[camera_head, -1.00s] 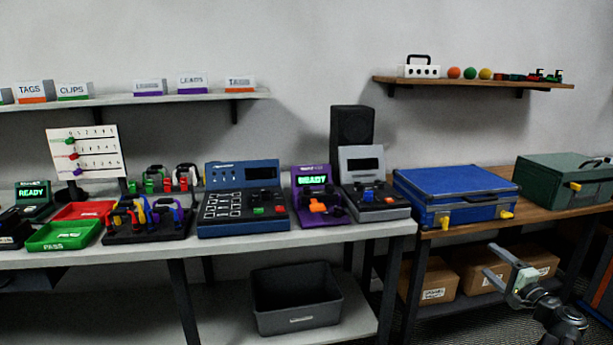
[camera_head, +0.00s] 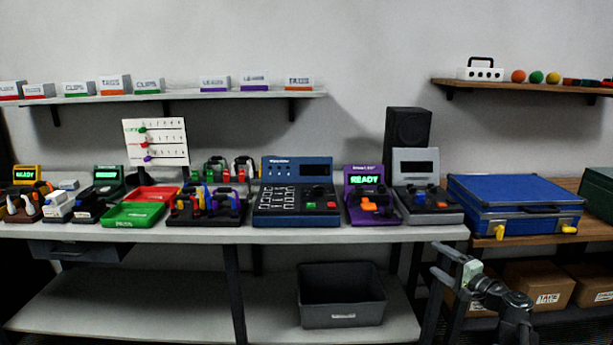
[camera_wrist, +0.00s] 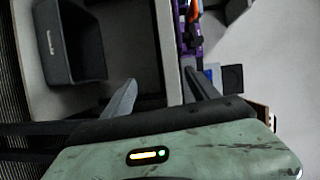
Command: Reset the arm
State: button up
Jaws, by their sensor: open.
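My gripper (camera_head: 444,264) is at the lower right of the head view, in front of the gap between the grey bench and the wooden bench. Its jaws are apart and nothing shows between them. In the wrist view the two fingers of my gripper (camera_wrist: 160,92) reach out spread, with the bench edge and a dark gap beyond them. My arm runs from the gripper down to the lower right of the head view.
The grey bench (camera_head: 100,232) holds trays, cable sets and several testers. A blue case (camera_head: 510,198) lies on the wooden bench, near above my gripper. A dark bin (camera_head: 342,300) stands on the lower shelf, with cardboard boxes (camera_head: 540,285) at right. Two wall shelves hang above.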

jog(key=a+f+n+g+y, duration=0.2)
jog(key=a+f+n+g, duration=0.25)
jog(key=a, duration=1.05)
jog(key=a+f+n+g+y, duration=0.1)
jog(key=a+f+n+g, duration=0.3)
jog(key=a, duration=1)
jog(key=s+a+f+n+g, duration=0.2)
jog(key=s+a+f+g, duration=0.15)
jog(key=a+f, duration=0.35)
jog(key=s+f+n+g+h, duration=0.25)
jog(key=s+f+h, duration=0.25)
jog(key=s, duration=0.3)
jog(key=s+d+r+g+h+p, duration=0.1)
jog(key=s+d+g+h+p, duration=0.2)
jog(key=d, duration=0.4)
notch_tip(320, 180, up, 24)
jog(key=t+p, duration=0.1)
jog(key=p, duration=2.2)
jog(key=shift+s+n+h, duration=0.3)
jog(key=shift+s, duration=0.05)
